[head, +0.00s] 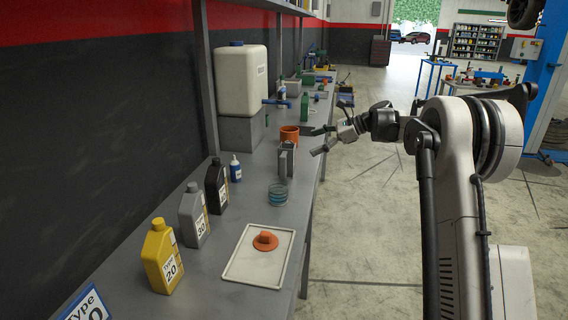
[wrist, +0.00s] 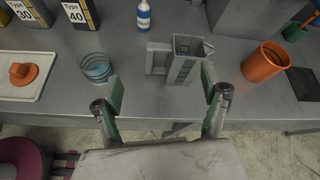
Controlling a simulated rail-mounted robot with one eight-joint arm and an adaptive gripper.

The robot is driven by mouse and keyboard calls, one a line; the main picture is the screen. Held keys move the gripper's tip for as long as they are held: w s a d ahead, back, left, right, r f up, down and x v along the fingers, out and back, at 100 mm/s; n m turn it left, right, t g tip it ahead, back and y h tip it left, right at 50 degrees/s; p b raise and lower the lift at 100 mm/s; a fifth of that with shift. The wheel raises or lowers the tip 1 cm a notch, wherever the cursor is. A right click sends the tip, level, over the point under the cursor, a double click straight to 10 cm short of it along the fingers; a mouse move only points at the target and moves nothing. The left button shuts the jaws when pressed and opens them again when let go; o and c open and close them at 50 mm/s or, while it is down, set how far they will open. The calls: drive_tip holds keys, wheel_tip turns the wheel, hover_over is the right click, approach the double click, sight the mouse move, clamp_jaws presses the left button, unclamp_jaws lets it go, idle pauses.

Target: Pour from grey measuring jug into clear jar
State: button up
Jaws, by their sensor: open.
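The grey measuring jug (head: 287,160) stands upright on the bench, with its handle on the left side in the wrist view (wrist: 186,62). The clear jar (head: 277,195) stands on the bench nearer the head camera, with a bluish tint; in the wrist view the jar (wrist: 96,68) is left of the jug. My gripper (head: 322,141) is open and empty at the bench's front edge. In the wrist view its two fingers (wrist: 163,93) are spread in front of the jug, apart from it. The jug's contents cannot be made out.
An orange cup (wrist: 264,63) stands right of the jug. A white tray (head: 230,273) holds an orange lid (head: 265,241). Yellow (head: 160,257), grey (head: 194,215) and black (head: 216,186) bottles and a small blue bottle (head: 235,168) line the wall side. A white tank (head: 241,80) stands behind.

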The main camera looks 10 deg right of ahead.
sight(286, 146)
drive_tip(key=w+d+f+m+y, duration=0.3)
drive_tip(key=w+d+f, duration=0.1)
drive_tip(key=w+f, duration=0.25)
drive_tip(key=x, duration=0.8)
drive_tip(key=shift+s+a+f, duration=0.1)
drive_tip(key=shift+s+f, duration=0.1)
drive_tip(key=shift+s, duration=0.05)
drive_tip(key=x, duration=0.5)
drive_tip(key=shift+a, duration=0.3)
drive_tip(key=shift+r, duration=0.1)
drive_tip(key=c, duration=1.4)
drive_tip(key=shift+r, duration=0.1)
drive_tip(key=shift+c, duration=0.2)
drive_tip(key=shift+r, duration=0.55)
drive_tip(key=r, duration=0.3)
drive_tip(key=shift+s+a+r, duration=0.15)
drive_tip(key=shift+a+r, duration=0.05)
drive_tip(key=shift+a, duration=0.15)
drive_tip(key=s+a+r, duration=0.5)
drive_tip(key=a+r, duration=0.1)
drive_tip(key=a, duration=0.3)
drive_tip(key=shift+s+a+r, duration=0.15)
drive_tip(key=shift+s, duration=0.15)
